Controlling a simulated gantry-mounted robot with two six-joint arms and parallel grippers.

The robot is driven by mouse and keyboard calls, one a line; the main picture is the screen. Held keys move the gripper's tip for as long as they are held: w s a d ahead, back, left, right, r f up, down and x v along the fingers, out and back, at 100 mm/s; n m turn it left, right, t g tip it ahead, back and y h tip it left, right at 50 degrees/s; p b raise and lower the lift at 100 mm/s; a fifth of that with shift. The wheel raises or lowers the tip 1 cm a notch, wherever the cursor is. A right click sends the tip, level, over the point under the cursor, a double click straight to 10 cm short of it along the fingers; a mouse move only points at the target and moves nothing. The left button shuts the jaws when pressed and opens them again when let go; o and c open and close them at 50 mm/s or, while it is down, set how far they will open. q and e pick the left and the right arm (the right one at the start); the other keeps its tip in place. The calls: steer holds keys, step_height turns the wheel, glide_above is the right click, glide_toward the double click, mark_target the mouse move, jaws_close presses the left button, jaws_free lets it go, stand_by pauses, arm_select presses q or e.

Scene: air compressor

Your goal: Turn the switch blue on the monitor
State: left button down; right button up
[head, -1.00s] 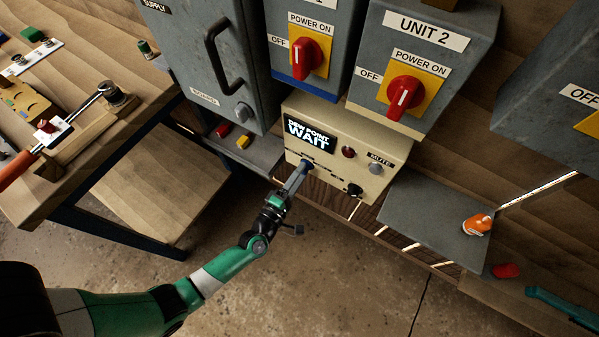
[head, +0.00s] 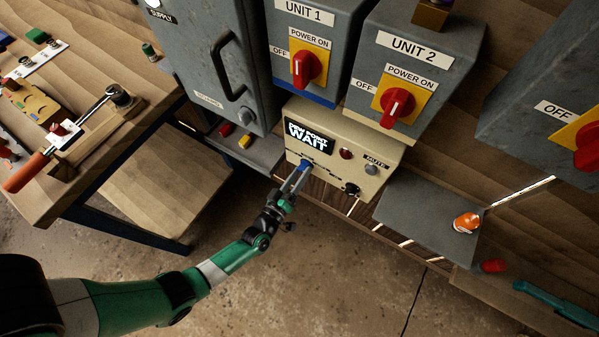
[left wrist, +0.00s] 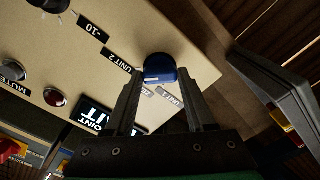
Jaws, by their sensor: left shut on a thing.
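The beige monitor box (head: 367,155) stands below the grey unit cabinets, and its screen (head: 309,138) reads "DEW POINT WAIT". The blue switch (head: 304,168) is on the lower left of its front. My left gripper (head: 301,174) reaches up from below and is shut on the blue switch. In the left wrist view the blue switch (left wrist: 160,69) sits between the fingertips of my left gripper (left wrist: 163,84), with labels "UNIT 2" and "UNIT 1" on either side. My right gripper does not show.
A red lamp (head: 346,153), a mute button (head: 371,169) and a black knob (head: 352,189) share the monitor's front. Red rotary switches (head: 307,67) are above. A grey shelf (head: 415,215) with an orange object (head: 466,222) is to the right. A wooden workbench (head: 125,135) stands left.

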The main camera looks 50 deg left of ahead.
arm_select(q)
steer(key=shift+m, duration=0.5)
steer(key=shift+c, duration=1.2)
jaws_free()
steer(key=shift+s, duration=0.15)
steer(key=shift+s+d+p, duration=0.15)
steer(key=shift+s+p, duration=0.15)
steer(key=shift+p, duration=0.1)
steer(key=p+v, duration=0.2)
steer(key=v, duration=0.8)
steer(key=shift+s+p, duration=0.35)
steer(key=shift+s, duration=0.05)
steer(key=shift+r, duration=0.1)
